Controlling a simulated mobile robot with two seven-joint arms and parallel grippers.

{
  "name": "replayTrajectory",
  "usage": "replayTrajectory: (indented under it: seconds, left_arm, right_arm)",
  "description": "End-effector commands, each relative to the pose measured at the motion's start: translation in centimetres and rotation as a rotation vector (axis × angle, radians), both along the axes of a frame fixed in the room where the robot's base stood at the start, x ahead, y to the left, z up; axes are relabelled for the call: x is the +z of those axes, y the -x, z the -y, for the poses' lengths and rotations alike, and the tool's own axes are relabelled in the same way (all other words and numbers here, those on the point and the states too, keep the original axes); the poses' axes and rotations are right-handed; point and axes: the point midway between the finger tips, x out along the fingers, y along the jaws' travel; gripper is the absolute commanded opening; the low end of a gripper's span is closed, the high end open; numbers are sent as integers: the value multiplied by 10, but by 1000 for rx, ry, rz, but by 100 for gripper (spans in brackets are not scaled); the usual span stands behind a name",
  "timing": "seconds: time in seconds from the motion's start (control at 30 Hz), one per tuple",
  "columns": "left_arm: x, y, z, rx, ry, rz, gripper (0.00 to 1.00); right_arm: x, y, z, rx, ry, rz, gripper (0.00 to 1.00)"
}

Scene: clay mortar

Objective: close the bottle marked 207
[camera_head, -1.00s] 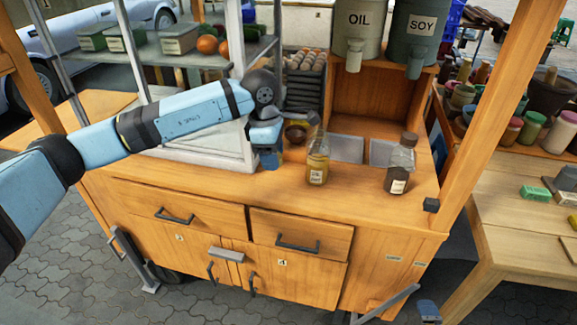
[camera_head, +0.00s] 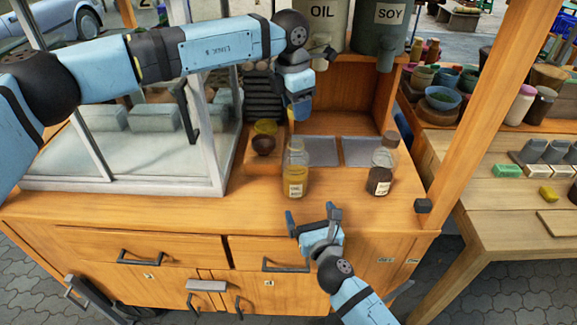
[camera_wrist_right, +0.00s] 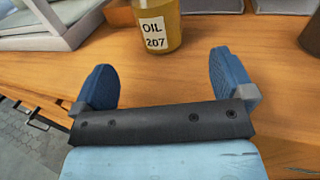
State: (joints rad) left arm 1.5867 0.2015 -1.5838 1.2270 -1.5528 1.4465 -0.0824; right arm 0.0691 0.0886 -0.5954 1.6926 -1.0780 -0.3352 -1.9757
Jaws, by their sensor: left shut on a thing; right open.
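The bottle marked 207 (camera_head: 296,172) stands upright on the cart's wooden counter. It is clear, holds yellow oil, and its neck looks uncapped. Its label reads OIL 207 in the right wrist view (camera_wrist_right: 155,32). My left gripper (camera_head: 299,112) is above the bottle's neck, apart from it, shut on a small yellowish thing mostly hidden by the fingers; I cannot tell clearly if it is a cap. My right gripper (camera_head: 316,221) is open and empty, low in front of the bottle; its two blue fingers (camera_wrist_right: 160,80) point towards the bottle without touching it.
A dark bottle with a brown cap (camera_head: 381,170) stands to the right. A brown round thing (camera_head: 263,144) is behind left. OIL (camera_head: 322,25) and SOY (camera_head: 390,30) dispensers hang above. A glass case (camera_head: 130,150) fills the left. The counter's front is clear.

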Motion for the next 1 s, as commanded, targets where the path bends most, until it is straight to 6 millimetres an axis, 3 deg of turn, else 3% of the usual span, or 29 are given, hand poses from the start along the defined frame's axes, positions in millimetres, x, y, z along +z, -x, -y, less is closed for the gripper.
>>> replayTrajectory:
  seconds: [0.47,1.0]
  left_arm:
    - [1,0,0,9,0,0,25]
    - [1,0,0,9,0,0,25]
  right_arm:
    - [1,-5,-3,0,-5,-1,100]
    - [1,-92,-29,-1,-7,-2,100]
